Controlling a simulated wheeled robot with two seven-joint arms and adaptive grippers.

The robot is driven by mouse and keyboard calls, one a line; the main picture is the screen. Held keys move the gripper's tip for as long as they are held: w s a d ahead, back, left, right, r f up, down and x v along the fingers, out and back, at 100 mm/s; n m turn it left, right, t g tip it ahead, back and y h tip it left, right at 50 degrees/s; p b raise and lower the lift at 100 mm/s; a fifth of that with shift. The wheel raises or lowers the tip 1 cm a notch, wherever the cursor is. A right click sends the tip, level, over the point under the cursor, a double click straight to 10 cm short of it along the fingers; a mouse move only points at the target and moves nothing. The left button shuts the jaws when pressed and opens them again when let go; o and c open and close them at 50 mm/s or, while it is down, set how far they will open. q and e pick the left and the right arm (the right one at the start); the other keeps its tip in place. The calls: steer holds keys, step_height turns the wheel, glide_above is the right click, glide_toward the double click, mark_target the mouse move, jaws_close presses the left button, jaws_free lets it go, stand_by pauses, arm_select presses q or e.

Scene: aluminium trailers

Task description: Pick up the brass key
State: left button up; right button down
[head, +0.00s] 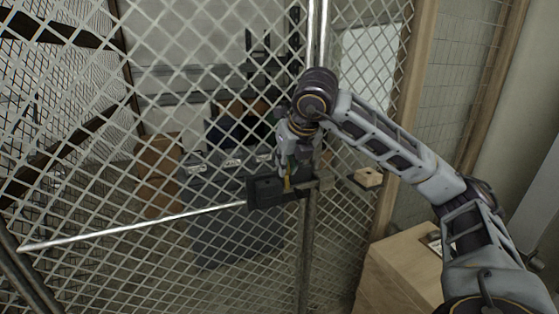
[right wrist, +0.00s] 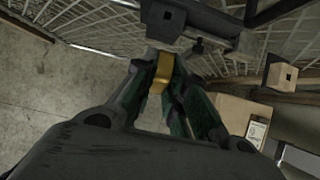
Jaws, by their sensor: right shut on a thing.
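My right gripper (head: 290,172) hangs down in front of the mesh gate, just above the black lock box. It is shut on the brass key (head: 287,184), of which only a small yellow piece shows below the fingers. In the right wrist view the key (right wrist: 162,72) is a gold strip between the dark green fingers of the same gripper (right wrist: 160,85). The rest of the key is hidden by the fingers. I cannot tell whether it touches the lock box. My left gripper is not in view.
The lock box (head: 265,191) sits on the wire-mesh gate by a metal post (head: 309,240), with a steel bar (head: 140,229) to its left. A small wooden block (head: 369,177) is right of the post. Bins (head: 232,225) stand behind the mesh.

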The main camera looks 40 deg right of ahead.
mark_target(288, 175)
steer(key=s, duration=0.3)
steer(key=shift+a, duration=0.35)
arm_select(q)
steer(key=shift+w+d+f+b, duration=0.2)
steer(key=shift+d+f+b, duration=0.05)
steer(key=shift+b, duration=0.05)
arm_select(e)
steer(key=shift+s+a, duration=0.1)
steer(key=shift+s, duration=0.3)
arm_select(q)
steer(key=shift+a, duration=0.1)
